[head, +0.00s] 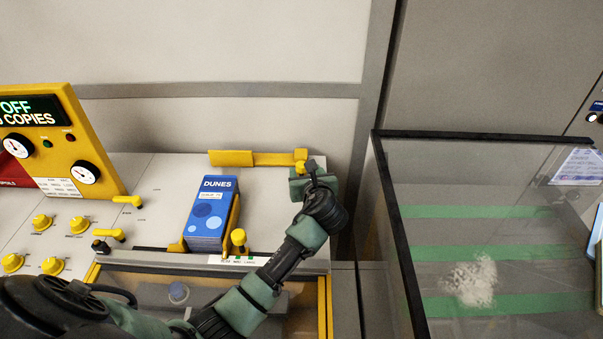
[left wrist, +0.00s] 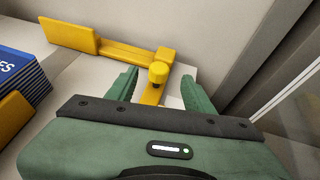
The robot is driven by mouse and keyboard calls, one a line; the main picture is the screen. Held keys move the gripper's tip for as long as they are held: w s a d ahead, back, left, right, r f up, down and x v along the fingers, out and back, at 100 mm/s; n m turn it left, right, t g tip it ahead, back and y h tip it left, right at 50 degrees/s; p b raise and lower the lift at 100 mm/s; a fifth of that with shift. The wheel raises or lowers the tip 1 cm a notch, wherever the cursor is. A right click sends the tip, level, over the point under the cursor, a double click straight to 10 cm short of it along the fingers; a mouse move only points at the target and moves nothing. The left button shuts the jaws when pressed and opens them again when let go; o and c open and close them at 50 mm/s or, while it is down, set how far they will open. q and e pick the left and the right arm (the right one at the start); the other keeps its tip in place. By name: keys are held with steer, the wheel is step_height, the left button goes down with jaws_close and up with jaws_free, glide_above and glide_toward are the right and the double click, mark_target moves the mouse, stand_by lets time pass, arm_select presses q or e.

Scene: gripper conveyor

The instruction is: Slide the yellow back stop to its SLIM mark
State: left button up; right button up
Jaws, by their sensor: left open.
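A long yellow bar (head: 240,158), which looks like the back stop, lies along the back of the machine top. A yellow knob stands at its right end (head: 300,155). My left gripper (head: 306,172) is at that right end. In the left wrist view its open green fingers (left wrist: 160,84) are on either side of the yellow knob (left wrist: 158,74), with gaps visible; I cannot tell if either touches. The bar (left wrist: 105,50) runs off to the left there. My arm hides part of the machine top. I cannot read a SLIM mark beside the bar.
A stack of blue DUNES booklets (head: 208,213) stands left of my arm, against a yellow guide with a knob (head: 238,238). A small label strip (head: 235,260) lies at the front edge. A yellow control panel (head: 60,140) is at left. A glass-sided bin (head: 480,230) is at right.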

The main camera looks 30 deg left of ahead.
mark_target(302, 164)
arm_select(q)
steer(key=shift+w+a+f, duration=0.25)
steer(key=shift+w+a, duration=0.1)
steer(key=shift+w, duration=0.05)
steer(key=shift+p+x, duration=0.4)
steer(key=shift+x, duration=3)
jaws_close()
